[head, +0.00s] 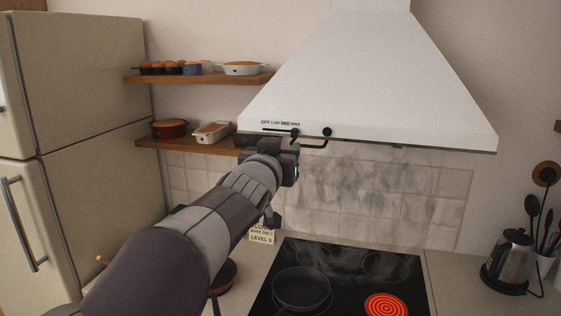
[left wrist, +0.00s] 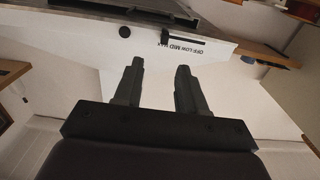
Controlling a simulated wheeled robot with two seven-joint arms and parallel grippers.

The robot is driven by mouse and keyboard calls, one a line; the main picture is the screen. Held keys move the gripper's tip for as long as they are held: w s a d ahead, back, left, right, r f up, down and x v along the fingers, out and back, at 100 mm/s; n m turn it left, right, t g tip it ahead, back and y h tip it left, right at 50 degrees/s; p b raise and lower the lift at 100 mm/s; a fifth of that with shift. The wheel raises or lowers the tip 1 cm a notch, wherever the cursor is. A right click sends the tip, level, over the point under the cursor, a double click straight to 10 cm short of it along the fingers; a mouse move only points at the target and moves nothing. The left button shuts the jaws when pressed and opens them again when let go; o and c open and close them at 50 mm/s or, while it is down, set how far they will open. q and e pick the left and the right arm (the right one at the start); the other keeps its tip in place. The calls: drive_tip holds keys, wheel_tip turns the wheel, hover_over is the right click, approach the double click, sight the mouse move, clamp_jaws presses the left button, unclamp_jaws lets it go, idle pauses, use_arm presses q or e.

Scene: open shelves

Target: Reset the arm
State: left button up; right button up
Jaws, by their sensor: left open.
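My left gripper (head: 303,146) is raised in front of the lower edge of the range hood (head: 370,85). In the left wrist view its two fingers (left wrist: 160,68) stand apart with nothing between them. The hood's slider (head: 295,132), beside the OFF LOW MID MAX lettering, and a round dark knob (head: 327,132) sit just beyond the gripper. The slider also shows in the left wrist view (left wrist: 183,40). I cannot tell whether the fingers touch the hood. My left arm reaches in from the lower left. My right gripper is not in view.
Below is a black cooktop (head: 345,262) with a dark pan (head: 302,288) and a glowing red burner (head: 386,306). Two wooden shelves (head: 200,78) hold baking dishes at left, beside a fridge (head: 75,110). A kettle (head: 510,258) stands at right. A printed card (head: 262,234) stands behind my arm.

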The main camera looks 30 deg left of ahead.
use_arm(q)
drive_tip(key=shift+s+d, duration=0.15)
drive_tip(key=shift+s, duration=0.5)
drive_tip(key=s+d+f+g, duration=0.1)
drive_tip(key=s+f+g, duration=0.15)
drive_tip(key=f, duration=0.55)
drive_tip(key=s+d+f+g+h, duration=0.15)
drive_tip(key=f+g, duration=0.25)
drive_tip(key=f, duration=0.5)
drive_tip(key=s+f+g, duration=0.2)
drive_tip(key=f+g, duration=0.1)
drive_tip(key=f, duration=0.5)
drive_tip(key=s+d+f+m+g+h, duration=0.1)
drive_tip(key=s+d+f+g, duration=0.2)
drive_tip(key=s+d+f, duration=0.2)
drive_tip(key=s+d+f+m+g+h+b, duration=0.1)
drive_tip(key=s+d+f+g, duration=0.3)
drive_tip(key=s+f, duration=0.5)
wheel_tip(320, 180, down, 3)
drive_tip(key=shift+s+d+r+m+b, duration=0.1)
drive_tip(key=shift+s+d+m+b, duration=0.2)
drive_tip(key=shift+d, duration=0.6)
